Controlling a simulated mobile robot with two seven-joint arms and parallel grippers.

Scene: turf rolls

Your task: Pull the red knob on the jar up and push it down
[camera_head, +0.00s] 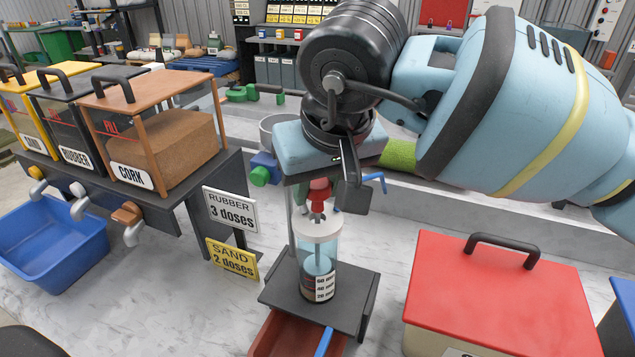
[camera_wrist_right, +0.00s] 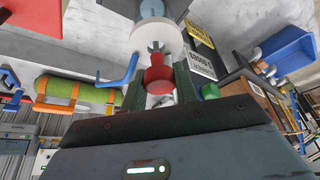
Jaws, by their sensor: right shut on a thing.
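The clear jar (camera_head: 318,262) with a white lid and dark contents at its bottom stands on a dark stand in the head view. The red knob (camera_head: 319,192) sits on a rod above the lid. My right gripper (camera_head: 322,190) reaches down from above, with its fingers around the knob. In the right wrist view the knob (camera_wrist_right: 158,75) is between the two dark fingers of the right gripper (camera_wrist_right: 160,84), with the white lid (camera_wrist_right: 157,38) just beyond. My left gripper is not in view.
Left of the jar are signs reading rubber 3 doses (camera_head: 230,209) and sand 2 doses (camera_head: 232,260), and dispensers including cork (camera_head: 155,140). A blue bin (camera_head: 50,245) stands below them. A red-lidded box (camera_head: 500,295) is at the right. A reddish tray (camera_head: 290,335) lies in front.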

